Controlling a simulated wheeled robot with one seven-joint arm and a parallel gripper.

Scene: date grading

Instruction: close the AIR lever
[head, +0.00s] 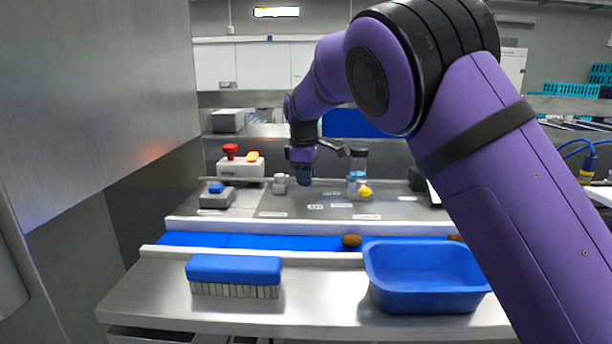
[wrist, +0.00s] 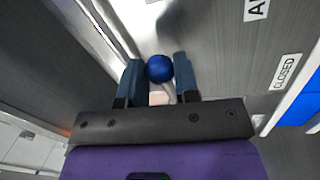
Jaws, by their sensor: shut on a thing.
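My gripper (head: 304,176) is low over the steel panel behind the belt in the head view. In the wrist view my gripper (wrist: 157,74) is shut on a round blue knob (wrist: 159,68), which sits between the two fingers. It looks like the knob of the AIR lever, with a pale part below it. A label cut off after the letter A (wrist: 256,9) and a CLOSED label (wrist: 285,72) lie to the right of the knob. The lever's arm and pivot are mostly hidden, so I cannot tell its angle.
In front are a blue belt (head: 290,242), a brush (head: 234,270) and a blue tub (head: 425,297).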

